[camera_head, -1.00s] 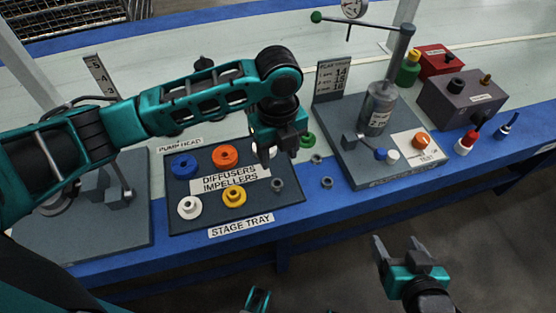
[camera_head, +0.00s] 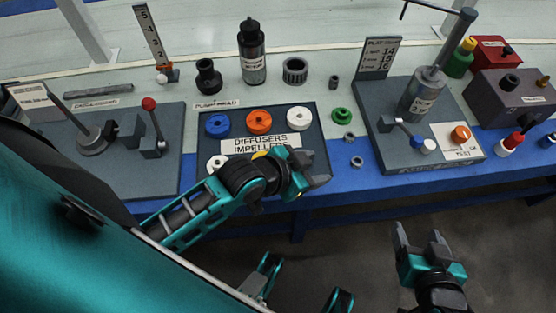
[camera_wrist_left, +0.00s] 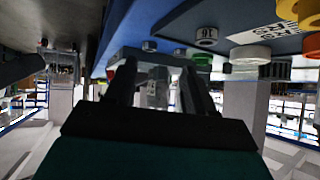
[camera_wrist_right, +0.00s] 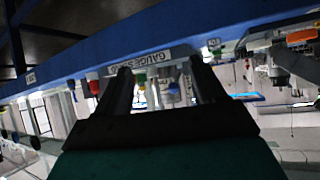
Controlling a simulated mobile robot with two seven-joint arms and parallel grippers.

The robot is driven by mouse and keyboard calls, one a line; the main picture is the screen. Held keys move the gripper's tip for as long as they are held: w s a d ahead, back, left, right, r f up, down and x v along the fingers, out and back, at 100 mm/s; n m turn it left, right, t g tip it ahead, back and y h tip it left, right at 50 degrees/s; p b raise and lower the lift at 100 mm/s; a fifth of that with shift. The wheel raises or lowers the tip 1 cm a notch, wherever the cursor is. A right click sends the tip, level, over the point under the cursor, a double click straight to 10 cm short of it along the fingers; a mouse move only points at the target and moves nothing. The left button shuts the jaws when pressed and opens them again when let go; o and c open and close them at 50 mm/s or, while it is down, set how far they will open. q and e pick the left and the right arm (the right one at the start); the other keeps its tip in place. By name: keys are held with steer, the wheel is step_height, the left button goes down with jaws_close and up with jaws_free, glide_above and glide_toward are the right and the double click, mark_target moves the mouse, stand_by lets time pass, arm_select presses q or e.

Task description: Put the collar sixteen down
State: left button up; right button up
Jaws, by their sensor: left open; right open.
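A grey ring marked 16, the collar sixteen (camera_wrist_left: 206,36), shows in the left wrist view at the front of the dark stage tray (camera_wrist_left: 285,44). In the head view I cannot make it out; my left arm covers that part of the tray (camera_head: 322,125). My left gripper (camera_head: 318,178) is open and empty at the tray's front right corner; its fingers also show in the left wrist view (camera_wrist_left: 158,90). My right gripper (camera_head: 418,242) is open and empty in front of the bench, apart from everything. Two similar grey collars (camera_head: 349,137) (camera_head: 356,162) lie right of the tray.
The plate with a grey post (camera_head: 423,95) stands to the right, with a sign (camera_head: 380,57) listing 14, 15 and 16 behind it. Blue, orange and white parts (camera_head: 259,122) sit on the tray. A lever fixture (camera_head: 152,135) is at left. The blue bench edge has free room.

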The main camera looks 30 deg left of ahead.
arm_select(q)
steer(key=s+a+n, duration=0.1)
steer(key=a, duration=0.1)
steer(key=s+a+n+t+y, duration=0.1)
steer(key=a+n, duration=0.1)
steer(key=s+a+f+n+y, duration=0.1)
steer(key=s+a, duration=0.1)
steer(key=shift+t, duration=0.4)
steer(key=shift+r, duration=0.2)
steer(key=shift+y, duration=0.6)
steer(key=a+r+p, duration=0.1)
steer(key=p, duration=0.1)
steer(key=s+r+p, duration=0.1)
steer(key=p, duration=0.2)
steer(key=a+r+p, duration=0.1)
steer(key=r+p, duration=0.1)
steer(key=p, duration=0.1)
steer(key=shift+s+a, duration=0.25)
steer(key=shift+a, duration=0.05)
arm_select(e)
steer(key=shift+h, duration=0.5)
steer(key=d+r, duration=0.1)
steer(key=s+d+r, duration=0.1)
steer(key=r, duration=0.2)
steer(key=shift+s+d+r, duration=0.15)
steer(key=shift+s+d, duration=0.1)
steer(key=shift+d, duration=0.15)
